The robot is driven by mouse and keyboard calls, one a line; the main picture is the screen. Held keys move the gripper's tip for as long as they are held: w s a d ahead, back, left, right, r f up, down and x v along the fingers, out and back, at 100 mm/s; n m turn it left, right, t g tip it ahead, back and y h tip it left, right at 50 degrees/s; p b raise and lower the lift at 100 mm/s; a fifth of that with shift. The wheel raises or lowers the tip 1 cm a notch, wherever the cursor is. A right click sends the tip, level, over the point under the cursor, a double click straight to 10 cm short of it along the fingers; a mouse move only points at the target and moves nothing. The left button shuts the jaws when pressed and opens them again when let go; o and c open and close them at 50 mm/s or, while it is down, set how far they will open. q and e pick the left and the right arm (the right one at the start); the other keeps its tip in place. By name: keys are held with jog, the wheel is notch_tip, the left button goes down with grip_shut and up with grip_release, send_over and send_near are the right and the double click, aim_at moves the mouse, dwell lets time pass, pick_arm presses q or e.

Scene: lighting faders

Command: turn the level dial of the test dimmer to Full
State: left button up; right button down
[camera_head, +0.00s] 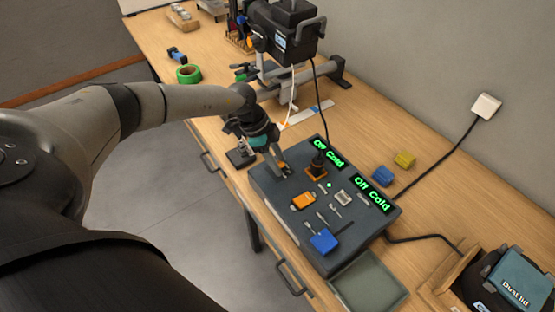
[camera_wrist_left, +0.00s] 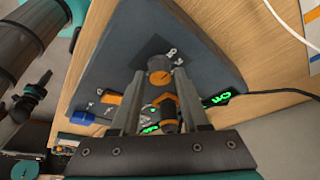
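The dimmer (camera_head: 275,205) is a dark grey box on the wooden bench, with two green readouts that both say "Off Cold" (camera_head: 328,153). My left gripper (camera_head: 279,168) points down at the box's far left corner and hides the dial there in the head view. In the left wrist view a round grey level dial (camera_wrist_left: 159,64) with an orange mark sits between the fingertips of my left gripper (camera_wrist_left: 160,80). The fingers stand on either side of the dial; whether they press on it I cannot tell. Small pale marks beside the dial are too small to read.
An orange slider (camera_head: 303,201) and a blue one (camera_head: 323,241) are on the panel. Blue (camera_head: 383,176) and yellow (camera_head: 405,160) blocks lie behind it.

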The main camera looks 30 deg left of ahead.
pick_arm(q)
grip_shut()
